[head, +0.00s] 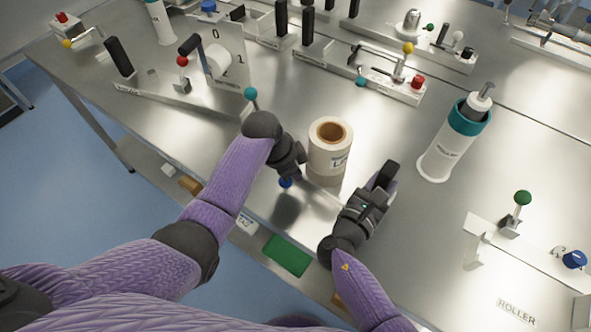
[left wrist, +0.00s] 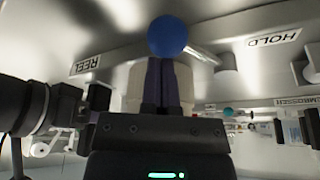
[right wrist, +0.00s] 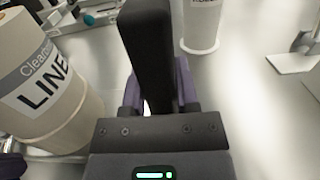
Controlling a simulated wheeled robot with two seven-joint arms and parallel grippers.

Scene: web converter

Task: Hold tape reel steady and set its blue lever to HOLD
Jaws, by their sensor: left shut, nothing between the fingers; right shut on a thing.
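The tape reel (head: 330,150) is a white roll with a brown core and a "LINE" label, standing upright near the bench's front edge. It also shows in the right wrist view (right wrist: 45,85). The lever's blue ball (head: 285,182) is just in front of it. In the left wrist view the blue ball (left wrist: 167,36) is at my left fingertips, its rod running right; contact is unclear. A HOLD label (left wrist: 273,38) lies to its right. My left gripper (head: 292,170) is shut and empty. My right gripper (head: 380,188) is shut on a black handle (right wrist: 148,55) right of the reel.
A white bottle with a teal band (head: 455,138) stands to the right. A lever fixture with a red ball (head: 182,62) is at the back left. A green-ball lever (head: 522,198) and a ROLLER label (head: 517,312) are at the right. The metal bench between them is clear.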

